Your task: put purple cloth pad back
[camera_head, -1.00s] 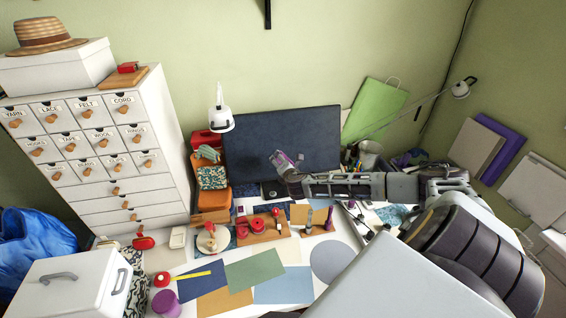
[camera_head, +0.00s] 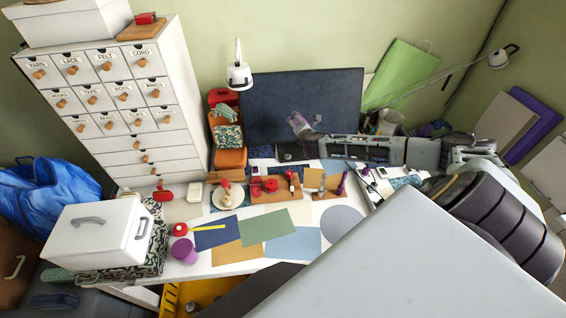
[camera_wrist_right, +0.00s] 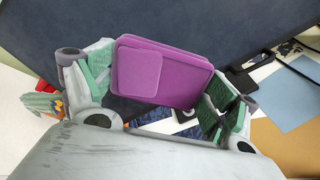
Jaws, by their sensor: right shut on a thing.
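The purple cloth pad (camera_wrist_right: 165,75) is a flat rectangle with a smaller square patch on one face. In the right wrist view it sits between the two green-lined fingers of my right gripper (camera_wrist_right: 160,92), which is shut on it. In the head view the right gripper (camera_head: 301,125) holds the pad up in front of the dark monitor (camera_head: 290,95), above the back of the desk. The pad is small and partly hidden by the fingers there. My left gripper is not in view.
A white drawer cabinet (camera_head: 105,95) stands left. Cloth sheets (camera_head: 265,226), tools and a purple cylinder (camera_head: 184,251) lie on the desk. A white lidded box (camera_head: 97,235) is front left.

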